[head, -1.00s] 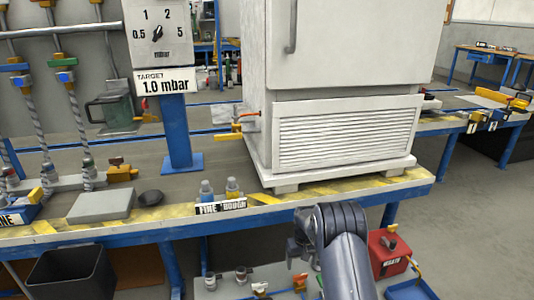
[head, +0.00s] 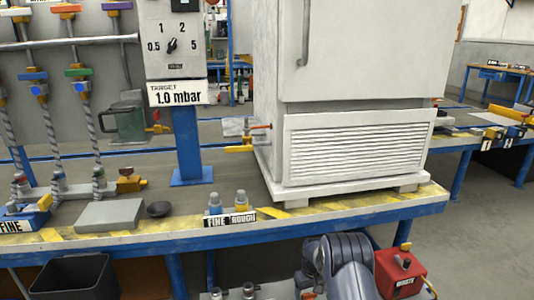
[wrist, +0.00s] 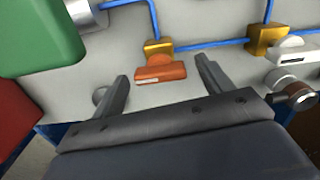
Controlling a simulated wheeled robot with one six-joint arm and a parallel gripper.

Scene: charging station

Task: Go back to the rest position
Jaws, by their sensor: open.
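My gripper (wrist: 160,82) shows in the wrist view with its two dark fingers spread apart and nothing between them. Beyond the fingertips is an orange valve handle (wrist: 161,68) under a brass fitting (wrist: 158,46) on a grey panel; the handle appears apart from the fingers. In the head view my arm shows at the bottom, in front of the bench's front edge, and the gripper itself is out of sight there.
The bench (head: 350,215) with a white cabinet (head: 355,150) stands ahead. A red can (head: 400,272) is right of my arm, and a dark bin (head: 75,277) is lower left. In the wrist view, a green body (wrist: 35,35) and brass fitting (wrist: 267,38) flank the handle. Floor at the right is clear.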

